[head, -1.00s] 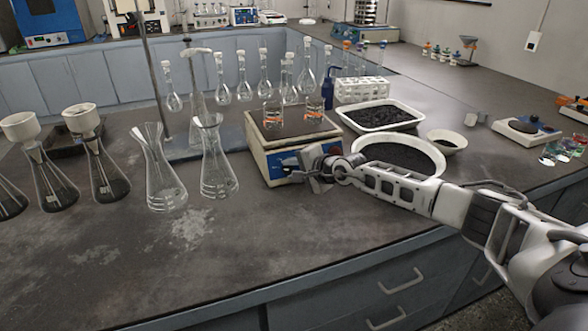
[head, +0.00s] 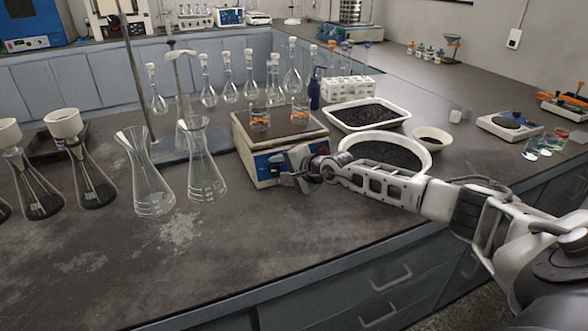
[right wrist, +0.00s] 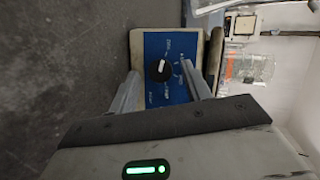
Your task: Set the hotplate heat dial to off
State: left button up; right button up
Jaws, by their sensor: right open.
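The hotplate (head: 250,152) stands on the bench with a dark top and a blue front panel. Its black heat dial (right wrist: 159,70) with a white pointer mark shows on the blue panel (right wrist: 171,49) in the right wrist view. My right gripper (head: 288,172) is at the front of the hotplate and hides part of the panel. In the right wrist view its fingers (right wrist: 162,92) are apart, one on each side of the dial's picture position, with nothing between them. I cannot tell how close the fingertips are to the dial. My left gripper is not in view.
Two beakers with orange marks (head: 260,118) stand on the hotplate. Glass flasks (head: 202,165) stand close to its left. A white tray of black grains (head: 366,128) and a round dish (head: 388,168) lie to the right. The bench front is clear.

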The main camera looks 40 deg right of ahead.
jog(key=p+v, duration=0.2)
jog(key=v, duration=1.3)
jog(key=shift+s, duration=0.25)
jog(key=shift+r, duration=0.15)
